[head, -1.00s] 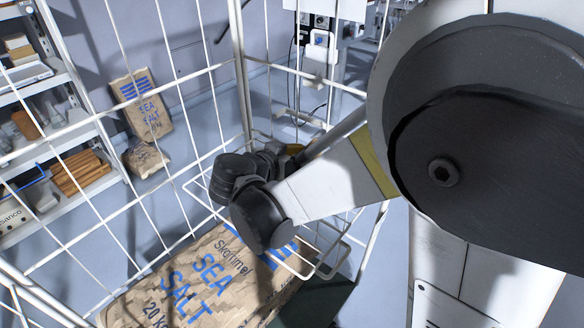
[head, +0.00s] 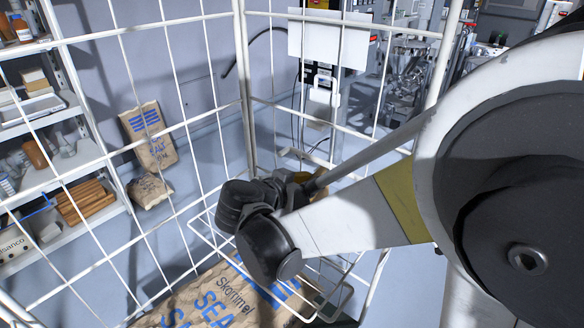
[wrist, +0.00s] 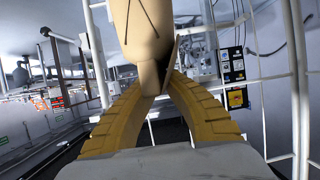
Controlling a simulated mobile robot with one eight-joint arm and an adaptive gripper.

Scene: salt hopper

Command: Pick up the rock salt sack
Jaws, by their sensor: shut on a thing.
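My gripper (wrist: 157,88) shows in the wrist view with its two ribbed yellow fingers closing on a smooth tan thing (wrist: 145,45). That thing widens upward past the frame's top, and I cannot tell whether it is the rock salt sack. In the head view the dark wrist joints hide most of the gripper. A large tan paper sack (head: 205,308) printed "SEA SALT" in blue lies below my wrist at the bottom of the view. Its lower part is cut off by the frame. No label reading rock salt is visible.
White wire cage panels (head: 241,100) stand around my arm. Beyond them, another sea salt sack (head: 148,133) leans on the wall above a smaller tan bag (head: 149,190). Shelves (head: 60,120) with boxes stand at left. Machinery (head: 400,75) stands at the back right.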

